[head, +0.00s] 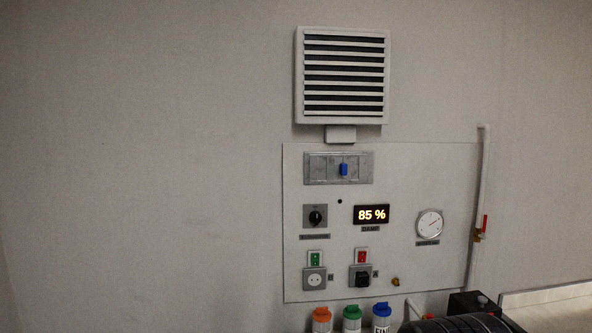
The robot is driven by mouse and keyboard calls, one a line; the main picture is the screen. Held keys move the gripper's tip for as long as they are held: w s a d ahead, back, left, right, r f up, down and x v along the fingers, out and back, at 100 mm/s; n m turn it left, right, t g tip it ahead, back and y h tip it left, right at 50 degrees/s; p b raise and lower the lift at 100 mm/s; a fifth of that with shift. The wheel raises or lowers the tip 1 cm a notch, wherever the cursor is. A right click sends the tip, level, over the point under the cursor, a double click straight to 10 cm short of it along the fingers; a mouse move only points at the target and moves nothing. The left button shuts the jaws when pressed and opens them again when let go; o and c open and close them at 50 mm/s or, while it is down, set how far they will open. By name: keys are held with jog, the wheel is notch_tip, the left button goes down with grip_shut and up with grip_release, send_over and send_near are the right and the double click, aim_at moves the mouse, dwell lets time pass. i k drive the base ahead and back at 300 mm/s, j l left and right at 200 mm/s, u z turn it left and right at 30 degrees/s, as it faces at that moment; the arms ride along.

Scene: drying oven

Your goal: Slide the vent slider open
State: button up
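The vent slider is a small blue knob (343,169) on a grey horizontal track plate (315,168) near the top of the wall panel. The knob sits a little right of the middle of the track. Above the panel is a white louvred vent (343,76) with dark gaps between its slats. My gripper's fingers do not show in the head view, and nothing touches the knob.
The panel (400,280) also carries a dark rotary knob (316,216), a display (371,214) reading 85 %, a round gauge (429,224) and sockets. A pipe with a red valve handle (485,222) runs at right. Bottles with orange, green and blue caps (382,309) stand below.

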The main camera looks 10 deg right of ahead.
aim_at(344, 168)
jog(key=i+j+z, duration=0.1)
jog(key=z, duration=0.3)
jog(key=i+j+z, duration=0.2)
jog(key=z, duration=0.2)
jog(key=i, duration=0.15)
